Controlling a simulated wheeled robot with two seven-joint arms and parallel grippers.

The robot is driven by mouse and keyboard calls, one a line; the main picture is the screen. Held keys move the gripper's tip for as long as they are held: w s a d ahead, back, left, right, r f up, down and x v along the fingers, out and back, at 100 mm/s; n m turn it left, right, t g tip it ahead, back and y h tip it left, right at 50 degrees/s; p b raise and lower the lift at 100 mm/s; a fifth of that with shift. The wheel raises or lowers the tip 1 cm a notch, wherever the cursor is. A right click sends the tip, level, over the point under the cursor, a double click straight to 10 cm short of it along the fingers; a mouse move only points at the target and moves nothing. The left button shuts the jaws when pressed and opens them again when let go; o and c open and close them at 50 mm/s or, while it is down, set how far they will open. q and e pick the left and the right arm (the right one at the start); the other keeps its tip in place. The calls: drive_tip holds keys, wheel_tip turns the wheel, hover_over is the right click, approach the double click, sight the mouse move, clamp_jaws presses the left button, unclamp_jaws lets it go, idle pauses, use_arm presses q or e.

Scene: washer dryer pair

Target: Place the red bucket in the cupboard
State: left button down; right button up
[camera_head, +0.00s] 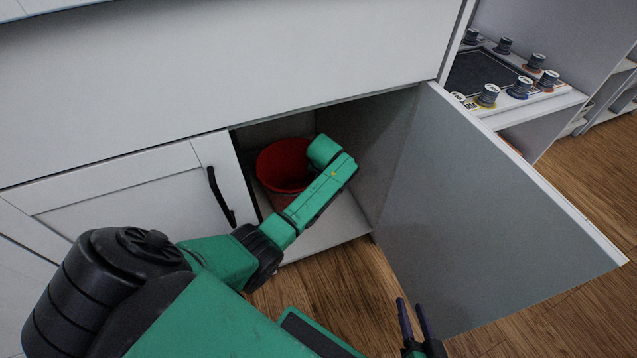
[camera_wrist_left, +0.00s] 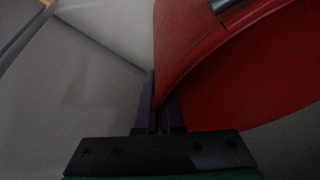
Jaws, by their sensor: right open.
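The red bucket (camera_head: 280,165) stands inside the open cupboard (camera_head: 335,222), on its floor near the left side. My left arm reaches into the cupboard over the bucket's right side and hides part of it. The left gripper is hidden in the head view. In the left wrist view, the left gripper (camera_wrist_left: 159,102) is shut on the rim of the bucket (camera_wrist_left: 235,75), with the wall between its close-set fingers. My right gripper (camera_head: 415,316) is open and empty, low in the head view, in front of the open door.
The grey cupboard door (camera_head: 490,215) stands wide open to the right. A closed white door (camera_head: 125,200) with a black handle (camera_head: 220,195) is left of the opening. A shelf with several small spools (camera_head: 520,85) stands at the upper right. Wooden floor (camera_head: 325,285) is clear in front.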

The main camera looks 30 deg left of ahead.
use_arm(q)
wheel_tip(320, 180, down, 4)
drive_tip(key=shift+r+b, duration=0.1)
drive_tip(key=shift+b, duration=0.75)
drive_tip(key=c, duration=1.1)
unclamp_jaws()
use_arm(e)
wheel_tip(320, 180, down, 3)
drive_tip(key=shift+r+t, duration=0.15)
drive_tip(key=shift+t, duration=0.15)
